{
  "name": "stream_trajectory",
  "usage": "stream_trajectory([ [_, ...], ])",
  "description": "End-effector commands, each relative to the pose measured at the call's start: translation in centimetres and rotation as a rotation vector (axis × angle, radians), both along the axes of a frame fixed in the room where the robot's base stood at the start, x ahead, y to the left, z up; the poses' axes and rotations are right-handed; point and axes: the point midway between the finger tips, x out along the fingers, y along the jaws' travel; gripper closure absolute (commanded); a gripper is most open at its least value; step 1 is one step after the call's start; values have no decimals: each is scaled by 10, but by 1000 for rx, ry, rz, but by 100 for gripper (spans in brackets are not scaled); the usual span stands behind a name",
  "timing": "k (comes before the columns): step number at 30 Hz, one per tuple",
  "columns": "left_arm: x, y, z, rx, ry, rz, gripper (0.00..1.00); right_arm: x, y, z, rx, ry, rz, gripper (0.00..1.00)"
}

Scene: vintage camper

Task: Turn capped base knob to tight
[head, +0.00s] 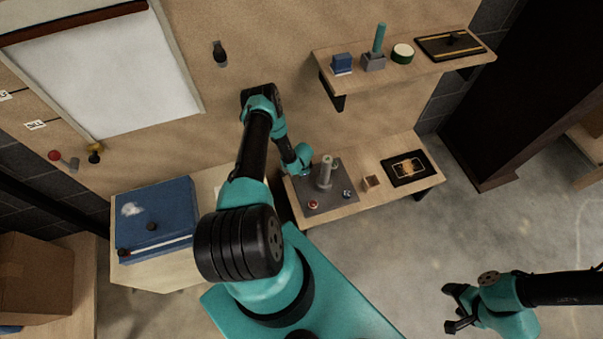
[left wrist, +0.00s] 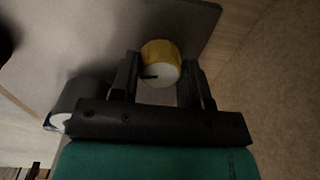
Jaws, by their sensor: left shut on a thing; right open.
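In the left wrist view a round knob with a yellow side and a white face (left wrist: 160,66) sits between the two dark fingers of my left gripper (left wrist: 158,78), which is shut on it. A short dark mark on the white face points left. In the head view my left gripper (head: 302,168) is at the back left of a grey base plate (head: 328,206) on the low wooden shelf; the knob is hidden there. The plate also carries a grey upright post (head: 325,172). My right gripper (head: 455,310) is open and empty over the floor at lower right.
A red-topped knob (head: 313,204) and a blue-topped knob (head: 346,194) stand near the plate's front. A small wooden block (head: 371,182) and a black tray (head: 409,180) lie to the right. An upper shelf (head: 405,73) overhangs behind. A blue box (head: 165,210) stands left.

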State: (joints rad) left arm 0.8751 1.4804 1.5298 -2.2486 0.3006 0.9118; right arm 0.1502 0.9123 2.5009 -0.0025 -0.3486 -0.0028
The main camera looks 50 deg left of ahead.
Motion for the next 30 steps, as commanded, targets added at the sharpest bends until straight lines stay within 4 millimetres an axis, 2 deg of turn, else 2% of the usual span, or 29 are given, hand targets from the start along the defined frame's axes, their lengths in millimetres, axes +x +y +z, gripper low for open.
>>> stream_trajectory([
  [10,0,0,0,0,-1,-3,81,0,0,0,0,0,0,30],
  [11,0,0,0,0,-1,-3,55,0,0,0,0,0,0,30],
  [18,0,0,0,0,-1,-2,32,0,0,0,0,0,0,30],
  [30,1,0,6,1,-1,-2,32,0,0,0,0,0,0,30],
])
